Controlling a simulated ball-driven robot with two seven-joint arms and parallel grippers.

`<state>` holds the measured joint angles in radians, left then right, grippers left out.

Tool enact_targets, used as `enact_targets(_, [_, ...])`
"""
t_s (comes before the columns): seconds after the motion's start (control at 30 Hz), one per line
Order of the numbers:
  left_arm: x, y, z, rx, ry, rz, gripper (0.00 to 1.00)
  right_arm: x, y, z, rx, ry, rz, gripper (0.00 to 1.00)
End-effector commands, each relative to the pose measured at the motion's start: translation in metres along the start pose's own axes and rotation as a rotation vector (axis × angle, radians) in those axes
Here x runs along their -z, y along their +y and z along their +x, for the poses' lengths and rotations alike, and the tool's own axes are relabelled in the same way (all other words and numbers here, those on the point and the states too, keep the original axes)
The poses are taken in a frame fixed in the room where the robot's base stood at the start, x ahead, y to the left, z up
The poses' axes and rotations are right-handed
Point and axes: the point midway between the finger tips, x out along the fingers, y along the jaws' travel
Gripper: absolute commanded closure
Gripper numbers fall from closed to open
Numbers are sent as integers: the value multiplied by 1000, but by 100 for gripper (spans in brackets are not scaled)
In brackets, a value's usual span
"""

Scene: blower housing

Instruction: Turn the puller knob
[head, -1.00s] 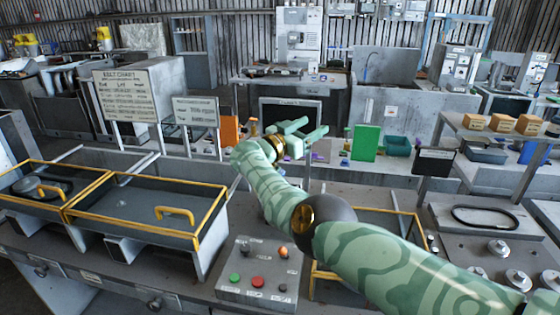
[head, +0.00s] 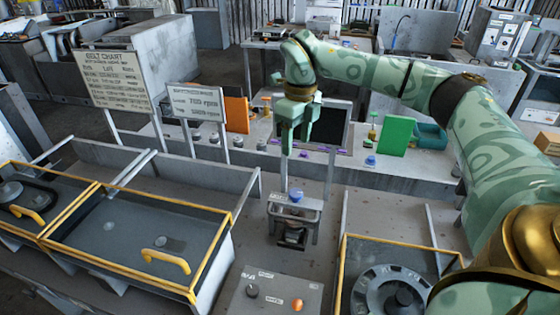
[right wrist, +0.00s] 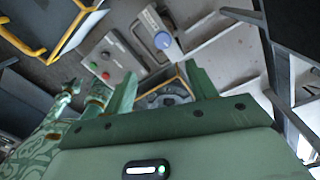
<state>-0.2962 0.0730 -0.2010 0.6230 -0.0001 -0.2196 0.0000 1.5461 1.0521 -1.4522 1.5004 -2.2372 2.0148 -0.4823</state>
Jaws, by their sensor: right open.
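A blue knob (head: 296,195) sits on top of a small grey metal fixture (head: 292,226) on the bench in the head view. I take it for the puller knob. It also shows in the right wrist view (right wrist: 163,40), beyond the fingertips. My right gripper (head: 295,147) points down above the knob, apart from it. Its two green fingers (right wrist: 160,83) are spread in the right wrist view, with nothing between them. My left gripper does not show in the head view.
A yellow-edged cover (head: 140,262) stands at left. A control box (head: 268,290) stands in front of the fixture, and a yellow-framed housing (head: 400,285) at right. Signs (head: 195,104), an orange panel (head: 236,114) and a green panel (head: 396,135) stand behind.

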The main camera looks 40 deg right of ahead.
Motion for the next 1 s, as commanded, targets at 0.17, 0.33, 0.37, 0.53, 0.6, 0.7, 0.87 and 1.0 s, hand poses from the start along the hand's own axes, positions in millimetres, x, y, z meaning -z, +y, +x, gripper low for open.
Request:
enact_targets(0.17, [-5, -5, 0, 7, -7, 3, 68, 2, -7, 2, 34, 6, 165, 43])
enact_targets(0.33, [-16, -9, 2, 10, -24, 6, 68, 2, -7, 25, 32, 10, 175, 43])
enact_targets(0.37, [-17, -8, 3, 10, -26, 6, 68, 2, -7, 32, 31, 9, 174, 43])
enact_targets(0.53, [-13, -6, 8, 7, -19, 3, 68, 2, -8, 75, 31, 9, 173, 43])
enact_targets(0.6, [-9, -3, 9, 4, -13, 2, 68, 2, -9, 93, 30, 9, 173, 43])
enact_targets(0.7, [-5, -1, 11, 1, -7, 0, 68, 2, -9, 117, 30, 8, 173, 43])
enact_targets(0.87, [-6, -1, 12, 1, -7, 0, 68, 2, -10, 145, 30, 6, 173, 43])
enact_targets(1.0, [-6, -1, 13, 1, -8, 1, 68, 2, -11, 158, 30, 4, 172, 43])
